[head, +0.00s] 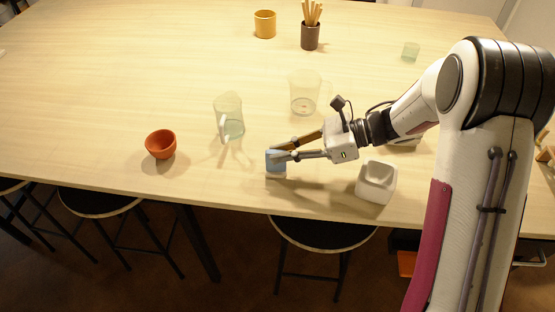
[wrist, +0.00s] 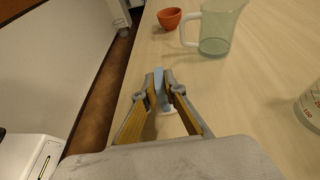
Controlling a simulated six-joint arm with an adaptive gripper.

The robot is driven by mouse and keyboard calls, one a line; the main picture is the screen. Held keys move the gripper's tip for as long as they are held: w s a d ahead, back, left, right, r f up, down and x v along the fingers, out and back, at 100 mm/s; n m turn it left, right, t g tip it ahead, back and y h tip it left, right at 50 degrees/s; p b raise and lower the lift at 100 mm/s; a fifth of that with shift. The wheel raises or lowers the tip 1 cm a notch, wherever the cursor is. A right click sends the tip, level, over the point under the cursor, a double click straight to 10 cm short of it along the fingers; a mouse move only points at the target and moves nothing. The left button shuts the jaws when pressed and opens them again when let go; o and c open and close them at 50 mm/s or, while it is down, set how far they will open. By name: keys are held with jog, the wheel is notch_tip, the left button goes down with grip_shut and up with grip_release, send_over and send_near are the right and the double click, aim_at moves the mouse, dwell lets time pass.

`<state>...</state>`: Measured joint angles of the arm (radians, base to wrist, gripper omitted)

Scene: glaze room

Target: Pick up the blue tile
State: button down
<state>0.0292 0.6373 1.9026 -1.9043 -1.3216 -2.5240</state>
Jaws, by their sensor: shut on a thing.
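The blue tile (head: 274,160) is a small light-blue piece near the table's front edge. My gripper (head: 277,152) is shut on it, with one finger on each side. In the wrist view the tile (wrist: 160,85) stands upright between the fingertips of my gripper (wrist: 161,90). Something pale shows just below the tile; I cannot tell what it is, or whether the tile touches it.
A clear jug (head: 229,117) and an orange bowl (head: 160,144) stand to the left. A clear measuring cup (head: 305,95) stands behind my gripper, a white container (head: 376,183) to its right. A yellow cup (head: 265,24) and dark brush pot (head: 310,37) stand farther back. The table's front edge is close.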

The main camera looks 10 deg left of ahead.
jog(key=shift+r, duration=0.1)
jog(key=shift+r, duration=4.95)
